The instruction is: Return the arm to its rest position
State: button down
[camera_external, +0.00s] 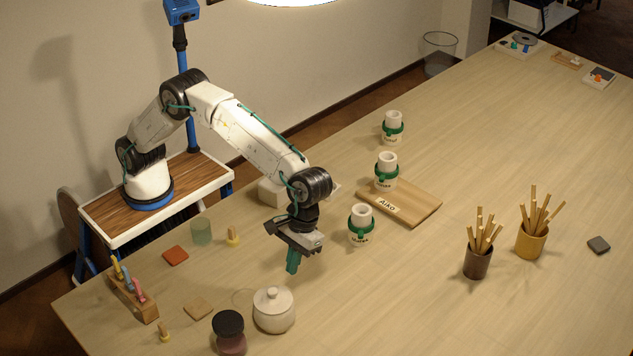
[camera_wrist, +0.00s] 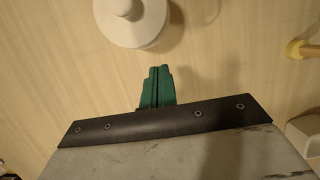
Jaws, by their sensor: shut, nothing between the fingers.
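My arm reaches out over the table from its base at the left, bent at the elbow. My gripper (camera_external: 293,268) points down above the table, just behind a white lidded jar (camera_external: 274,311). Its green fingers are together with nothing between them. In the wrist view the shut fingers of my gripper (camera_wrist: 157,75) show at the centre, with the white jar (camera_wrist: 133,20) beyond them. The fingers appear apart from the jar.
A dark-lidded jar (camera_external: 229,330), a wooden tool holder (camera_external: 134,298) and a translucent green cup (camera_external: 201,231) stand left.

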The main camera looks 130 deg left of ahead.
jog(key=s+r+m+y, duration=0.1)
jog(key=s+m, duration=0.5)
jog(key=s, duration=1.2)
jog(key=s+a+r+m+t+y, duration=0.1)
jog(key=s+m, duration=0.5)
jog(key=s, duration=1.2)
jog(key=s+r+m+y, duration=0.1)
jog(key=s+m, duration=0.5)
jog(key=s, duration=1.2)
jog(key=shift+a+r, duration=0.35)
jog(key=shift+r, duration=0.4)
